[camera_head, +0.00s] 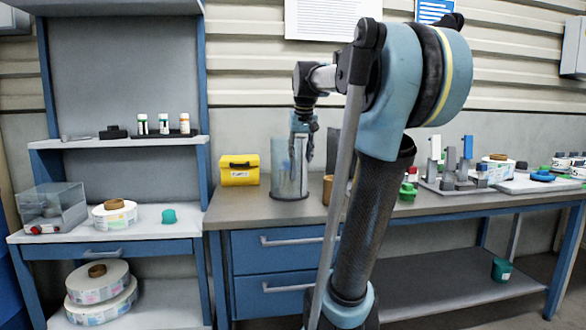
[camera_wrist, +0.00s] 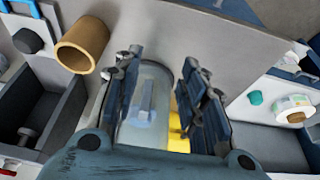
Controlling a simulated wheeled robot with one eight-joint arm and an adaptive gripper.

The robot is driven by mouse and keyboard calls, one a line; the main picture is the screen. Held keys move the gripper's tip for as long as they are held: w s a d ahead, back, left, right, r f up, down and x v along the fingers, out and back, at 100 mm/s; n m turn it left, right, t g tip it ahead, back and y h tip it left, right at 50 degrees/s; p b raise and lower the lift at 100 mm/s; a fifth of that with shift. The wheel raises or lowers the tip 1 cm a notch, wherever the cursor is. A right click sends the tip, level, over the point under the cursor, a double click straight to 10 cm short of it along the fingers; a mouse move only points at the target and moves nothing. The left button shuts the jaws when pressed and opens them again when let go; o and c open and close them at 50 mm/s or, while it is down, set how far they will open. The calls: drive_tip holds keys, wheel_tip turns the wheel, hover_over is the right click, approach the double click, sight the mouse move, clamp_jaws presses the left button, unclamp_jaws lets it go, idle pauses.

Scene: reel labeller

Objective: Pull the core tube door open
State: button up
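The core tube is a clear upright cylinder (camera_head: 287,172) on the bench, just right of the yellow box. Its curved transparent front also shows in the wrist view (camera_wrist: 140,130), with a pale grey upright bar (camera_wrist: 147,98) on it that looks like the door handle. I cannot tell whether the door is shut or ajar. My gripper (camera_head: 303,138) points down at the upper right part of the tube and partly covers it. In the wrist view my gripper (camera_wrist: 160,95) has its two fingers spread, with the bar between them. I see no clear contact.
A yellow box (camera_head: 239,170) stands left of the tube. A brown cardboard ring (camera_wrist: 82,45) stands close by the tube. Shelves with reels and small bottles (camera_head: 163,124) are at the left. The bench's right side holds fixtures and a tray. The bench front edge has free room.

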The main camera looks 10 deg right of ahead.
drive_tip(key=w+r, duration=0.8)
drive_tip(key=w, duration=0.2)
drive_tip(key=x, duration=1.6)
drive_tip(key=shift+w+f, duration=0.25)
drive_tip(key=shift+w, duration=0.2)
clamp_jaws()
